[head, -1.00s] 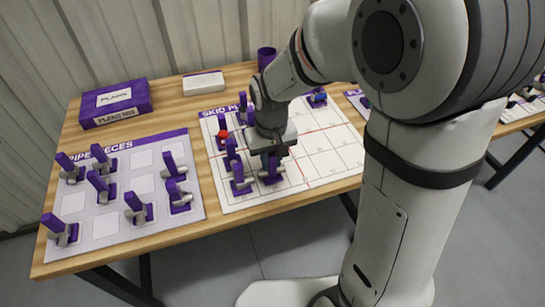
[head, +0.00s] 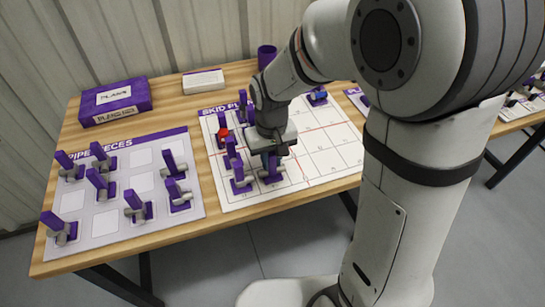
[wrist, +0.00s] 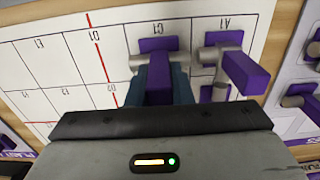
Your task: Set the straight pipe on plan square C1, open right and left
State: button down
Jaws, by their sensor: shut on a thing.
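My gripper (wrist: 161,88) is shut on the purple upright handle (wrist: 159,68) of a pipe piece, with one finger on each side of it. The piece has a purple base and a grey pipe (wrist: 139,60), partly hidden by the fingers and handle. It is at the near edge of the white plan sheet (head: 330,160), in the square left of A1 in the wrist view. In the head view the held piece (head: 270,176) shows under the gripper, at or very near the sheet.
Another purple-handled piece (wrist: 243,68) stands close by on A1. More pieces, one with a red part (head: 222,132), stand behind. A pipe-pieces sheet (head: 105,225) with several pieces lies left. A purple box (head: 115,102) and white box (head: 203,83) are at the back.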

jog(key=shift+f, duration=0.35)
jog(key=c, duration=1.2)
grip_release()
jog(key=shift+r, duration=0.1)
jog(key=shift+r+p, duration=0.3)
jog(key=shift+r, duration=0.2)
jog(key=shift+r, duration=0.15)
notch_tip(320, 180, up, 7)
jog(key=p, duration=0.5)
